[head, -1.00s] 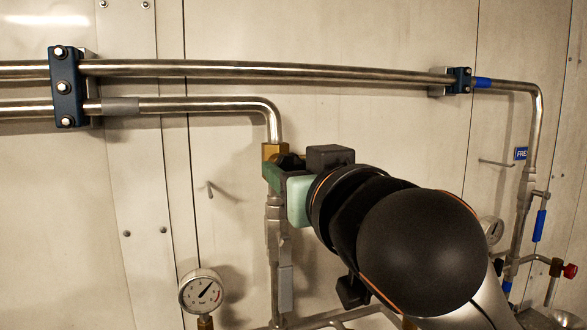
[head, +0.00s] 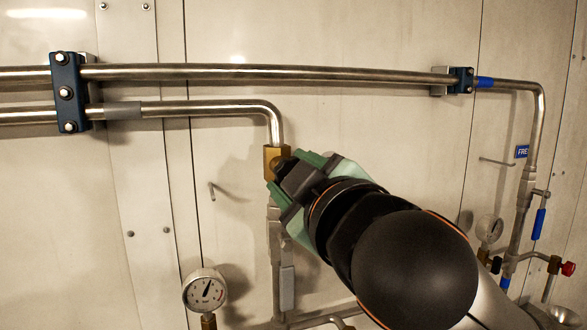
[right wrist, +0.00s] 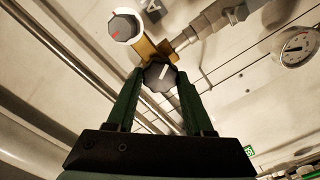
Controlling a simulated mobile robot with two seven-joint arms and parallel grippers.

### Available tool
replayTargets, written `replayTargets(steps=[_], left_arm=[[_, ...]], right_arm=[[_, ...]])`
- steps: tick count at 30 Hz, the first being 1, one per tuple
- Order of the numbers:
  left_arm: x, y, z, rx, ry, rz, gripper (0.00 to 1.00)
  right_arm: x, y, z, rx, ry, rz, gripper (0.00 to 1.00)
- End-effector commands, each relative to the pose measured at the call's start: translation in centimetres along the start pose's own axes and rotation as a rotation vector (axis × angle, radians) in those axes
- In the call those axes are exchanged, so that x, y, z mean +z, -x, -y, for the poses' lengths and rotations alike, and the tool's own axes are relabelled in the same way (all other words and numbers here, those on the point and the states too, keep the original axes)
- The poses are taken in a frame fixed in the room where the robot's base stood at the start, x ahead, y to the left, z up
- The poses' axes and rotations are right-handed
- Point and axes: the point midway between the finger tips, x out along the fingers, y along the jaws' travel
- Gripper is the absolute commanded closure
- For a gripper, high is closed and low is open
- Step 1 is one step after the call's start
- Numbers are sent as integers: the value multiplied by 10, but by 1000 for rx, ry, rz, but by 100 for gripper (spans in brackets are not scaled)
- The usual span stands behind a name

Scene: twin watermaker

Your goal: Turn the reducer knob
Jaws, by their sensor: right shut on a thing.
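The reducer knob (right wrist: 160,76) is dark, with a lobed rim and a white mark, and shows between the fingertips in the right wrist view. It sits on a brass body (head: 272,160) below the bend of the lower steel pipe. My right gripper (right wrist: 163,88) is shut on the knob, with one green finger on each side. In the head view my right gripper (head: 280,180) reaches the brass body from the lower right and is rolled at a slant. The gripper hides most of the knob there. My left gripper is not in view.
A round pressure gauge (head: 205,290) stands at lower left. Another knob with a red mark (right wrist: 124,25) lies beyond the brass body in the wrist view. Steel pipes (head: 300,74) run along the pale wall. Valves with blue and red handles (head: 569,269) stand at right.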

Motion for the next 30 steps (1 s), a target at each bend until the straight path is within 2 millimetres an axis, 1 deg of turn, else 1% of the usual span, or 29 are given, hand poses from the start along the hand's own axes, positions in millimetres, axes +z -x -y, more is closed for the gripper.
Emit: replayTargets(steps=[6, 12, 29, 30], left_arm=[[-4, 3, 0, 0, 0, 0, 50], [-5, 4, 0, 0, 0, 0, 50], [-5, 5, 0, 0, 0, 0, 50], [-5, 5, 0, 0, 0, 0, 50]], right_arm=[[-1, 0, -1, 2, 131, -3, 100], [-1, 1, 0, 2, 202, -3, 100], [-1, 1, 0, 2, 233, -4, 100], [-1, 1, 0, 2, 232, -4, 47]])
